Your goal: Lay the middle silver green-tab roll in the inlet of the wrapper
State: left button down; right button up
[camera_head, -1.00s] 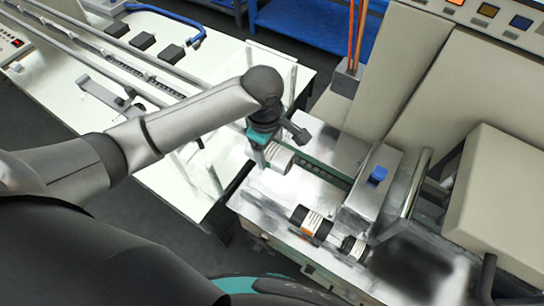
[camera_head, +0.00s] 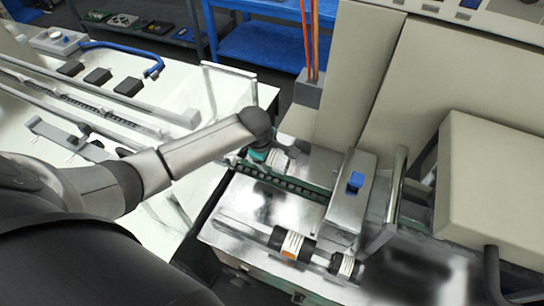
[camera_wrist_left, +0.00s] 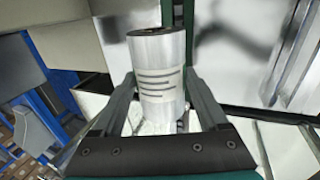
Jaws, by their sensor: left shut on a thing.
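In the left wrist view the gripper (camera_wrist_left: 160,105) is shut on a silver roll (camera_wrist_left: 160,75). The roll stands lengthwise between the two fingers, with several dark stripes on its side and a dark core at its end. No green tab shows on it. In the head view the roll is mostly hidden by the gripper. I cannot tell whether it touches the channel. My right gripper is out of view.
Two dark-ended rolls with pale bands, one with an orange patch (camera_head: 291,244) and one smaller (camera_head: 345,266), lie on the near deck. A white table (camera_head: 180,105) is at left.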

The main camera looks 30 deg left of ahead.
pick_arm(q)
jog(key=shift+f+b, duration=1.8)
jog(key=shift+b, duration=0.5)
jog(key=shift+f+b, duration=0.3)
jog(key=shift+f, duration=0.7)
grip_release()
jog(key=p+v, duration=0.4)
jog(key=v, duration=1.1)
jog(key=shift+r, duration=0.1)
